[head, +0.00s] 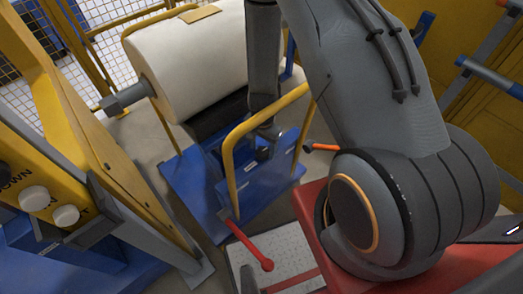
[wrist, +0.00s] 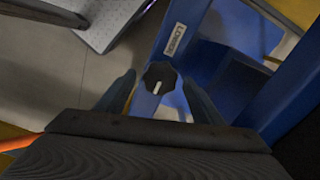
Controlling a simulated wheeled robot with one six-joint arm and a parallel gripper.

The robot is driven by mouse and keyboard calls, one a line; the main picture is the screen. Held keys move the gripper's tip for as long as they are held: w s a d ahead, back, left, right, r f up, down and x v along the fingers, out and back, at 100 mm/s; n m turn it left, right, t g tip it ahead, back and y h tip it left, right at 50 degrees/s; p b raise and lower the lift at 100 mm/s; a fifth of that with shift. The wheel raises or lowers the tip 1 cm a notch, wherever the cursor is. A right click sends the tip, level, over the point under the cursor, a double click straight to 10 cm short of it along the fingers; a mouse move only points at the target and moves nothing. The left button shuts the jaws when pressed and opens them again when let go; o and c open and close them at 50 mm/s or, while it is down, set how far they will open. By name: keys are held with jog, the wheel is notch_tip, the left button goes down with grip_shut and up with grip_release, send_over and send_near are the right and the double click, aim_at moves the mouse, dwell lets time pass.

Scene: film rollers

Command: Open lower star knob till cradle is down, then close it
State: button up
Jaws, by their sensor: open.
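The lower star knob (wrist: 158,77) is black with a white mark and sits on a blue frame beside a "LOWER" label (wrist: 174,39). My gripper (wrist: 160,90) is open, with one finger on each side of the knob; I cannot tell whether either finger touches it. In the head view my gripper (head: 268,132) points down at the blue lift cart (head: 262,187). The dark cradle (head: 212,117) shows under the big cream roll (head: 195,62). Whether there is a gap between cradle and roll is not clear, as my arm hides part of it.
A yellow handrail (head: 229,160) rises from the cart close to my gripper. A red lever (head: 249,246) stands by a grey tread plate (head: 280,258). A yellow frame with push buttons (head: 34,198) is at left. Grey floor lies between.

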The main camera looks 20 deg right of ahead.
jog(key=shift+f, duration=0.1)
dwell(0.3)
jog(key=c, duration=0.9)
jog(key=shift+a, duration=0.15)
jog(key=shift+c, duration=0.7)
